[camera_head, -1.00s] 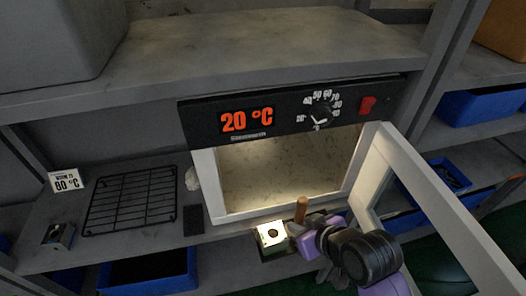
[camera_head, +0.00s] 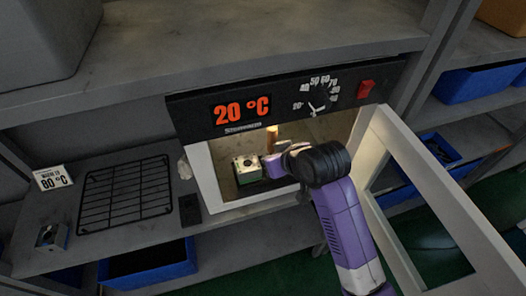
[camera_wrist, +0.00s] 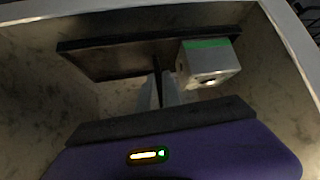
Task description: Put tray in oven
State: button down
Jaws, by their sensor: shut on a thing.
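The oven (camera_head: 205,172) stands open, its white-framed glass door (camera_head: 440,190) swung out to the right. Its display reads 20 °C. My gripper (camera_head: 285,158) reaches through the oven opening. In the wrist view my gripper (camera_wrist: 165,92) is shut on the dark tray (camera_wrist: 110,60), which lies inside the oven cavity. A metal valve block (camera_head: 247,168) with a green band sits on the tray; it also shows in the wrist view (camera_wrist: 208,62). A wooden handle (camera_head: 272,137) stands up by the gripper. Whether the tray touches the oven floor cannot be told.
A black wire rack (camera_head: 125,195) lies on the shelf left of the oven. Another small block (camera_head: 52,237) and an 80 °C card (camera_head: 52,178) are beside it. A blue bin (camera_head: 150,262) is below. The open door stands close to my arm.

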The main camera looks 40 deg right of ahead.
jog(key=w, duration=0.4)
jog(key=shift+w+d+r, duration=0.1)
jog(key=shift+w+d, duration=0.15)
jog(key=shift+d, duration=0.15)
jog(key=shift+f+p, duration=0.6)
jog(key=shift+f, duration=1.15)
jog(key=shift+f, duration=0.15)
jog(key=c, duration=2)
grip_release()
jog(key=shift+f, duration=0.2)
jog(key=o, duration=0.5)
jog(key=shift+r, duration=0.1)
